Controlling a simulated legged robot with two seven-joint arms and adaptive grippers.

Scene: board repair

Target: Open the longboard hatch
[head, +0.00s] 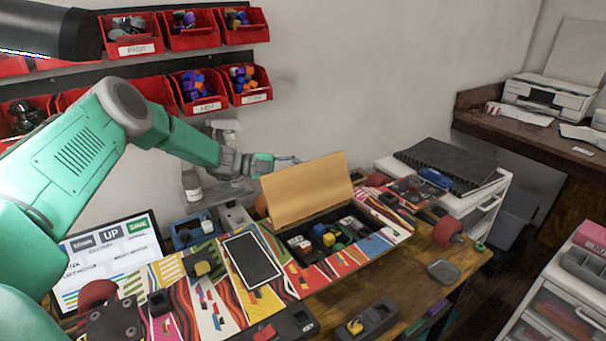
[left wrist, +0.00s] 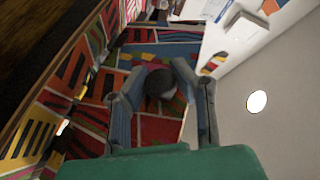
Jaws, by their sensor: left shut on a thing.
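The longboard (head: 215,310) lies across the workbench with a colourful patterned deck. Its hatch (head: 305,190) stands raised at a steep tilt, bare wood side showing, above an open compartment (head: 345,238) filled with small parts. My left gripper (head: 283,160) is behind the raised hatch, near its upper left edge. In the left wrist view my left gripper (left wrist: 163,85) is shut around a dark round knob (left wrist: 160,83), in front of the hatch's patterned face (left wrist: 155,128). The hatch hides part of the grip in the head view. My right gripper is not in view.
A phone-like dark slab (head: 253,260) lies on the deck left of the compartment. Red part bins (head: 135,45) hang on the wall above my left arm. A spray bottle (head: 192,183) stands behind the board. A white drawer unit (head: 490,190) stands behind its right end.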

